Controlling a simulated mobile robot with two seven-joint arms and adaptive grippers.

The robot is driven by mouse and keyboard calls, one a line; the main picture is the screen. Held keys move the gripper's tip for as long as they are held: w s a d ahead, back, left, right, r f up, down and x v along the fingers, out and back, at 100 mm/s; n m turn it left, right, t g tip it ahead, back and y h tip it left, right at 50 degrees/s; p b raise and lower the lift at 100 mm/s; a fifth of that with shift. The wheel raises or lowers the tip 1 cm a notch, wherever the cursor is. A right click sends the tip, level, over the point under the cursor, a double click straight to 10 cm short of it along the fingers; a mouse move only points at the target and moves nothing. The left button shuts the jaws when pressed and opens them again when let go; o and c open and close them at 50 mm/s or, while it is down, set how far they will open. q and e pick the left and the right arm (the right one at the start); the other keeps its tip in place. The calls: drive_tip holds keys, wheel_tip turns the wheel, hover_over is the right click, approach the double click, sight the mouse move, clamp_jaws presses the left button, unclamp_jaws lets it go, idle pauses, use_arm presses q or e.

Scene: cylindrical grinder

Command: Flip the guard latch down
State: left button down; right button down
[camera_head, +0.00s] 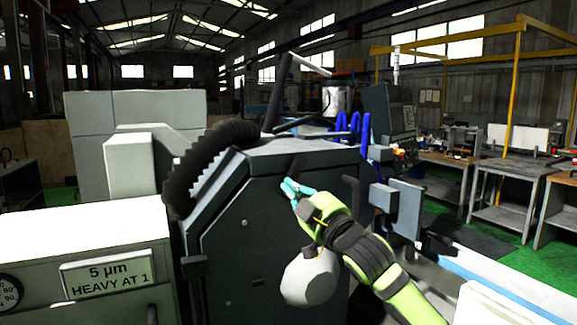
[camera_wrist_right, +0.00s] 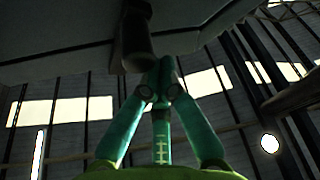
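A dark grey grinder guard (camera_head: 270,225) with a sloped top fills the middle of the head view. A short dark lever, likely the guard latch (camera_head: 297,166), sticks up on its front face just above my right gripper. In the right wrist view a dark rounded latch handle (camera_wrist_right: 135,38) hangs from the guard's underside. My right gripper (camera_head: 288,186) has teal fingers, which converge in the right wrist view (camera_wrist_right: 163,68) right beside the handle. The tips look closed together; I cannot tell whether they touch the handle. My left gripper is not in view.
A black ribbed hose (camera_head: 205,165) curves over the guard's left side. A grey box labelled "5 µm HEAVY AT 1" (camera_head: 105,272) stands at the left front. Blue coiled tubing (camera_head: 350,125) is behind the guard. Grey blocks (camera_head: 397,205) stand right of it, with workbenches (camera_head: 510,180) farther off.

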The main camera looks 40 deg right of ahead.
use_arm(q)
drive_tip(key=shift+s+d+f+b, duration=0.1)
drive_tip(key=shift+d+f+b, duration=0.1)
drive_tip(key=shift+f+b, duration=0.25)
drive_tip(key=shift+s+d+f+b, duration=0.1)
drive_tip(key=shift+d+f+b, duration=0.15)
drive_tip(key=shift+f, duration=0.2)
use_arm(e)
drive_tip(key=shift+s+d+f, duration=0.25)
drive_tip(key=shift+d+f, duration=0.65)
drive_tip(key=shift+d, duration=0.2)
